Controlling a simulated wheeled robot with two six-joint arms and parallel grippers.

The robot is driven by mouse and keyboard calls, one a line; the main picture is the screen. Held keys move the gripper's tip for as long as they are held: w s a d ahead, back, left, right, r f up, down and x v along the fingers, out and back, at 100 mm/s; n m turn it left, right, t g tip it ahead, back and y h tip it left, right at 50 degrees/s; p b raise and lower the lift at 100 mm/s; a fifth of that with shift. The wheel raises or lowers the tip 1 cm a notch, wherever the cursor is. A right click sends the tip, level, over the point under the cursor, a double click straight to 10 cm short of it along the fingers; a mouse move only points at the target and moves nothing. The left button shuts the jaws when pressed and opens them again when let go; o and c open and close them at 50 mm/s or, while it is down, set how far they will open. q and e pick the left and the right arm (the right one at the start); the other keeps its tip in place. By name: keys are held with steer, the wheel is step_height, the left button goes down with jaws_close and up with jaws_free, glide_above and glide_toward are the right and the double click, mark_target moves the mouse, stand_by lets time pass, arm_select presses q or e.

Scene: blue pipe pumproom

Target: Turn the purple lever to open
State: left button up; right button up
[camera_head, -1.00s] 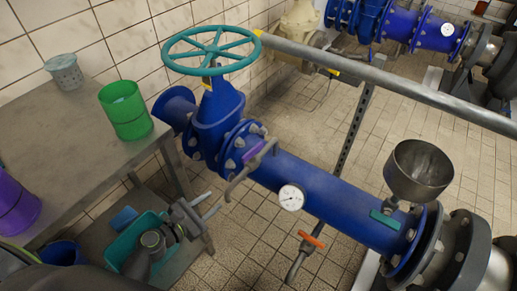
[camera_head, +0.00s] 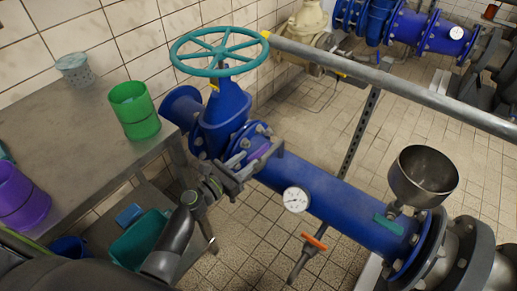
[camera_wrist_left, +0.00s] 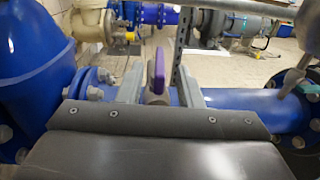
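The purple lever (camera_head: 261,152) is on the side of the large blue pipe (camera_head: 335,205), near the flange below the teal handwheel. It is partly hidden by my gripper in the head view. In the left wrist view the lever (camera_wrist_left: 159,72) stands upright on a grey valve body, seen nearly edge-on. My left gripper (camera_head: 246,166) is at the lever. In the wrist view its two fingers (camera_wrist_left: 159,84) are apart, one on each side of the lever, with visible gaps. I cannot tell depth contact. My right gripper is not in view.
A teal handwheel (camera_head: 219,50) rises above the pipe. A gauge (camera_head: 295,199), an orange-handled valve (camera_head: 314,241) and a funnel (camera_head: 423,176) lie further right. A grey rail (camera_head: 390,85) crosses behind. A metal table (camera_head: 70,120) with a green cup (camera_head: 134,111) stands left.

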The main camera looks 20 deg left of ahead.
mark_target(258, 150)
arm_select(q)
steer(key=x, duration=0.6)
jaws_close()
